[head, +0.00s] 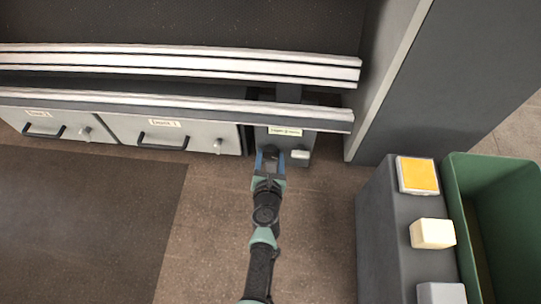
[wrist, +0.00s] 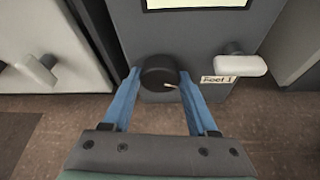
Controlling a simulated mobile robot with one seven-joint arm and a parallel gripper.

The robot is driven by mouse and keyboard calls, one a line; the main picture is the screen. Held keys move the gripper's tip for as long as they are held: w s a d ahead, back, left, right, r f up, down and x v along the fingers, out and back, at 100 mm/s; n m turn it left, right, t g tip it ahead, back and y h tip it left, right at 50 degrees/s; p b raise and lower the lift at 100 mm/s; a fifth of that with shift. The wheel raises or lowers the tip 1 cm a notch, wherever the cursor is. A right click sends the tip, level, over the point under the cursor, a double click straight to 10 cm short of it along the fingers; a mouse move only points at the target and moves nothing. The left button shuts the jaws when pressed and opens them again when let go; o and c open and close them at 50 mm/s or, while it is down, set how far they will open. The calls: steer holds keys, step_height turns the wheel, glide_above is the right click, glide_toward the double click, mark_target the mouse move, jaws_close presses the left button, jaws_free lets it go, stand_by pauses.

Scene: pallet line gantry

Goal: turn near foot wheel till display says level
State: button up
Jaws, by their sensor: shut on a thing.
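My gripper (head: 269,163) reaches the front of a grey post (head: 302,141) below the rails. In the wrist view my gripper (wrist: 160,76) has its two blue fingers shut on a round black wheel (wrist: 158,68), one finger on each side. The wheel has a small pale mark low on its right. A pale display (head: 285,131) sits above it on the post; its lower edge also shows in the wrist view (wrist: 195,4). Its text is too small to read in the head view and cut off in the wrist view.
A pale lever (wrist: 240,64) sticks out right of the wheel, above a tag reading "Feet 1" (wrist: 218,79). Light cabinets (head: 163,132) with black handles stand left. A grey pedestal (head: 385,235) with a yellow-topped button (head: 418,175) and a green bin (head: 490,160) stand right.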

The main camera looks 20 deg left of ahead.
steer(key=shift+n+h, duration=0.4)
steer(key=shift+n, duration=0.2)
steer(key=n+h, duration=0.2)
steer(key=n, duration=0.1)
steer(key=shift+a+f+t+p, duration=0.1)
steer(key=shift+a+t+p, duration=0.2)
steer(key=shift+t, duration=0.1)
steer(key=n+t+h, duration=0.1)
steer(key=n, duration=0.1)
steer(key=shift+s+f+n+h+b, duration=0.1)
steer(key=shift+n+h+b, duration=0.2)
steer(key=shift+n+b, duration=0.1)
steer(key=shift+n+t+h+b, duration=0.3)
steer(key=shift+n+t+h, duration=0.35)
steer(key=shift+n, duration=0.65)
steer(key=o, duration=1.4)
